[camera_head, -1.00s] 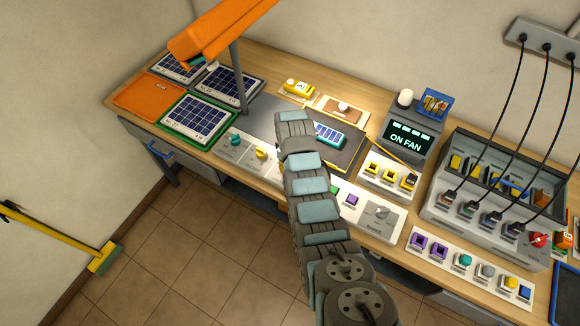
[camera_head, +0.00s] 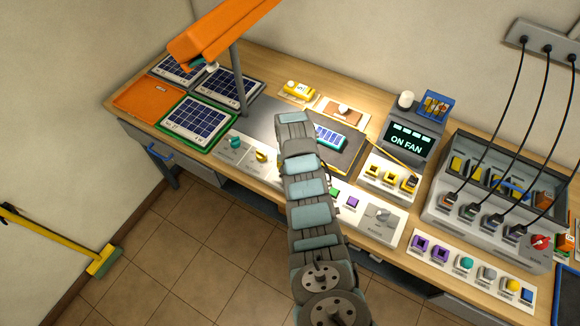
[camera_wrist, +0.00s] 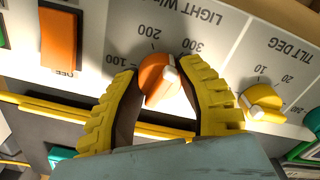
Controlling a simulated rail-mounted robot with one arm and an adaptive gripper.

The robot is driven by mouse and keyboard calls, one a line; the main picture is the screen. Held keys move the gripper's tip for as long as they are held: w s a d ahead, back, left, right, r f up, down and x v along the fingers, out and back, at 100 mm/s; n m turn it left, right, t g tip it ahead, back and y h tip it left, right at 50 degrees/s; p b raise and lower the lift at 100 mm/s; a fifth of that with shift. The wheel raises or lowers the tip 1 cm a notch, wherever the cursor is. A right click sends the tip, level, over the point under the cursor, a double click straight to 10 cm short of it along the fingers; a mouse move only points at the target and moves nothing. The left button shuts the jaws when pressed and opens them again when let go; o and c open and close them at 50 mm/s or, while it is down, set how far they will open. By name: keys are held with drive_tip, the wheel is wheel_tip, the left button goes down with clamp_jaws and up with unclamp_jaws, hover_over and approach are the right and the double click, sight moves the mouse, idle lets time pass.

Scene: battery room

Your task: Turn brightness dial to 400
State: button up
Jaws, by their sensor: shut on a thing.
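The orange brightness dial (camera_wrist: 158,86) is in the wrist view, below the upside-down "LIGHT W/..." label on a white and grey panel. Its white pointer mark sits at its upper right, between the 200 and 300 marks and closer to 300. The 400 mark is not visible; the right finger covers that side. My gripper (camera_wrist: 157,74) has a yellow ribbed finger on each side of the dial and is shut on it. In the head view my arm hides the gripper and the dial. The orange lamp (camera_head: 222,32) stands over the bench at upper left.
A yellow tilt dial (camera_wrist: 262,101) sits just right of the right finger, and an orange rocker switch (camera_wrist: 58,42) is to the left. Solar panels (camera_head: 198,118) lie at the bench's left. A display box (camera_head: 408,138) reading "ON FAN" stands behind the controls.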

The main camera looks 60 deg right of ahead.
drive_tip(key=m+p, duration=0.2)
drive_tip(key=m, duration=0.3)
drive_tip(key=shift+a+m, duration=0.1)
drive_tip(key=shift+m, duration=0.2)
drive_tip(key=shift+m+p, duration=0.3)
drive_tip(key=shift+m, duration=1.2)
drive_tip(key=shift+f+m, duration=0.1)
drive_tip(key=shift+m, duration=0.3)
drive_tip(key=shift+w, duration=0.1)
drive_tip(key=shift+m+b, duration=0.4)
drive_tip(key=m+b, duration=0.3)
drive_tip(key=b, duration=0.1)
drive_tip(key=shift+f+m, duration=0.15)
drive_tip(key=shift+m, duration=0.25)
drive_tip(key=shift+m+b, duration=0.45)
drive_tip(key=shift+m, duration=0.15)
drive_tip(key=shift+r, duration=0.2)
